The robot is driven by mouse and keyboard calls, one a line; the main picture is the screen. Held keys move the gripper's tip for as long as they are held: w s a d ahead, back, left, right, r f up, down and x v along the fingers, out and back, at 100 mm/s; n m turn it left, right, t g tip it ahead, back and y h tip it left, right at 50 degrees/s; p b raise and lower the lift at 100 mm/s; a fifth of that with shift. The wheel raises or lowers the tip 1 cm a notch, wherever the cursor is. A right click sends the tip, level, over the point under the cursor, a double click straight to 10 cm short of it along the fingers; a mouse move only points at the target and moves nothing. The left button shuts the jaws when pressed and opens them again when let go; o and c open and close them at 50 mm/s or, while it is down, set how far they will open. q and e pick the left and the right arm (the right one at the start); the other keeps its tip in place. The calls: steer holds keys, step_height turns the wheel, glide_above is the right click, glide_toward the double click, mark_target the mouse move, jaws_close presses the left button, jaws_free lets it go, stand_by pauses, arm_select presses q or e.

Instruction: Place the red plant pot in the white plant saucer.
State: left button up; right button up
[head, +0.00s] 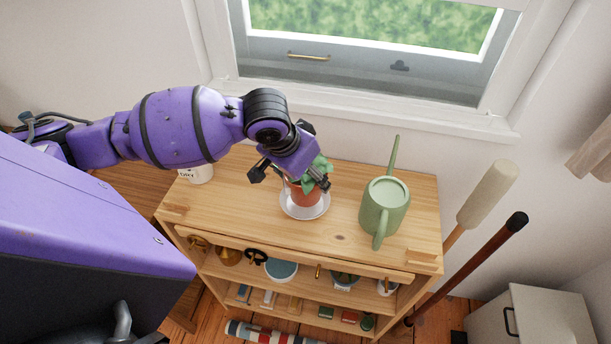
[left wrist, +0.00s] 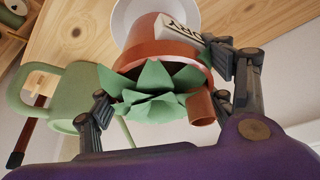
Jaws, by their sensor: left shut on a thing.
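The red plant pot (head: 305,195) holds a green leafy plant and is over the white plant saucer (head: 301,212) on the wooden cabinet top. My left gripper (head: 287,181) is shut on the pot from above, partly hiding it. In the left wrist view, the pot (left wrist: 146,47) and its leaves are between the fingers, with a white tag lettered "DRY" (left wrist: 180,30) beside the rim. The saucer (left wrist: 127,13) shows beyond the pot's base. I cannot tell whether the pot touches it. My right gripper is not in view.
A green watering can (head: 385,205) stands right of the saucer. A white lettered container (head: 200,174) stands at the back left. The cabinet (head: 235,215) has bare top near its front edge and shelves of small items below. The window wall is behind.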

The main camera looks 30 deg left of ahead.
mark_target(305, 183)
arm_select(q)
step_height(305, 183, down, 3)
steer(key=shift+w+a+f+b, duration=0.1)
steer(key=shift+f+b, duration=0.1)
steer(key=shift+b, duration=0.2)
steer(key=shift+a+f, duration=0.1)
steer(key=shift+a, duration=0.05)
steer(key=shift+c, duration=0.6)
steer(key=shift+s+r, duration=0.25)
steer(key=shift+r, duration=0.2)
steer(key=shift+w+d+f, duration=0.1)
steer(key=shift+w+d, duration=0.1)
steer(key=o, duration=2)
steer(key=shift+a+f, duration=0.1)
steer(key=shift+f, duration=0.05)
steer(key=shift+c, duration=0.2)
steer(key=shift+o, duration=0.4)
steer(key=shift+s, duration=0.15)
steer(key=p+v, duration=0.1)
steer(key=v, duration=1)
steer(key=shift+r+p, duration=0.3)
steer(key=shift+r, duration=0.1)
steer(key=shift+s+r, duration=0.15)
steer(key=shift+r, duration=0.15)
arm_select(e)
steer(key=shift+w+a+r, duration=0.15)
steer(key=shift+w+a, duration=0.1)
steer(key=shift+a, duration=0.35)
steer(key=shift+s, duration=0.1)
